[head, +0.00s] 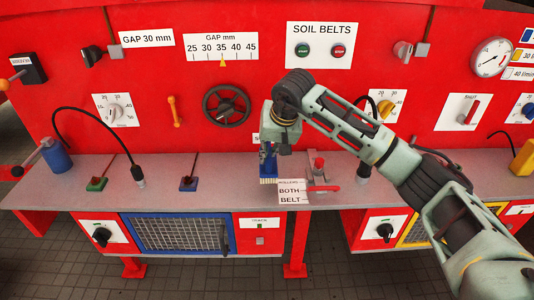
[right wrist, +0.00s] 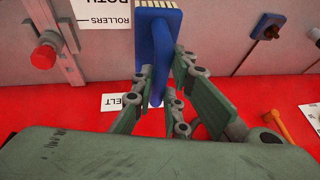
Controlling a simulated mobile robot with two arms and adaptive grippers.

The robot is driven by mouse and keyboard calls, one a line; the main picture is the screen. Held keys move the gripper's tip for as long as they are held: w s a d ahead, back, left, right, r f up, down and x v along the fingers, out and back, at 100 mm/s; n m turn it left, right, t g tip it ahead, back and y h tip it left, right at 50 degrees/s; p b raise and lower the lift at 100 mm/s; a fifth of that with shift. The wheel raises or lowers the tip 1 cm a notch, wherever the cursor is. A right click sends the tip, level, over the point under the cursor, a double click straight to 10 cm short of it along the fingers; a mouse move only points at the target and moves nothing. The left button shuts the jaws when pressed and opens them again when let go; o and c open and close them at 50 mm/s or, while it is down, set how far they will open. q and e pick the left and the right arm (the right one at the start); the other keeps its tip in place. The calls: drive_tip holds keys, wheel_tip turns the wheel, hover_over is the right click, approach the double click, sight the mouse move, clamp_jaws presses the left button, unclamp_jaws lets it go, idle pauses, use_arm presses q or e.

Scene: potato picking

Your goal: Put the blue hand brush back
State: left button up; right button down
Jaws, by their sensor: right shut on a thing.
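The blue hand brush (head: 268,166) hangs with its pale bristles down at the grey shelf (head: 225,180), left of the red lever. I cannot tell if the bristles touch the shelf. My right gripper (head: 268,148) is above it, shut on its handle. In the right wrist view the brush (right wrist: 153,42) runs between the two fingers of the gripper (right wrist: 162,66), with the bristles at the top edge. Part of the handle is hidden by the fingers. My left gripper is not in view.
A red lever (head: 319,187) and a white label sign (head: 291,192) are close right of the brush. A blue-based tool (head: 188,183) and a green-based one (head: 96,184) stand on the shelf to the left. A black handwheel (head: 226,105) sticks out of the red panel behind.

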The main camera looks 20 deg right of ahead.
drive_tip(key=shift+w+a+f, duration=0.1)
drive_tip(key=shift+w+f, duration=0.25)
drive_tip(key=shift+w, duration=0.25)
wheel_tip(320, 180, down, 4)
drive_tip(key=shift+r+p, duration=0.15)
drive_tip(key=shift+p, duration=1.05)
drive_tip(key=shift+f, duration=0.2)
drive_tip(key=shift+f, duration=0.1)
drive_tip(key=shift+f+b, duration=0.1)
drive_tip(key=shift+b, duration=0.2)
drive_tip(key=c, duration=1.7)
unclamp_jaws()
drive_tip(key=shift+c, duration=0.2)
